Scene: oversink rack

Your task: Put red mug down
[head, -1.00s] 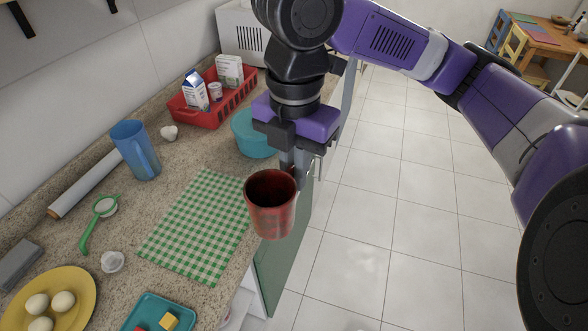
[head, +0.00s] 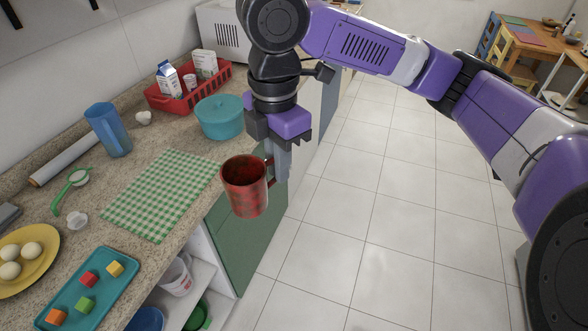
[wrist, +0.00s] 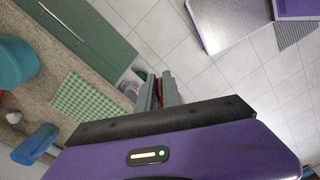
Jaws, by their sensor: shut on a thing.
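The red mug (head: 245,188) is upright in the head view, dark red with worn patches, its open mouth facing up. My gripper (head: 279,166) is shut on the mug's handle, on the right side of the mug. The mug is held in the air at the counter's front edge, in front of the green cabinet door, and nothing touches its base. In the wrist view my gripper's fingers (wrist: 157,92) are close together with a bit of red between them; most of the mug is hidden there.
The counter (head: 185,228) holds a green checked cloth (head: 160,190), a teal pot (head: 219,118), a red basket (head: 190,92), a blue jug (head: 108,131), a teal tray (head: 119,284) with coloured cubes and a yellow plate (head: 42,275) with eggs. Open shelves sit below. The tiled floor (head: 370,200) is clear.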

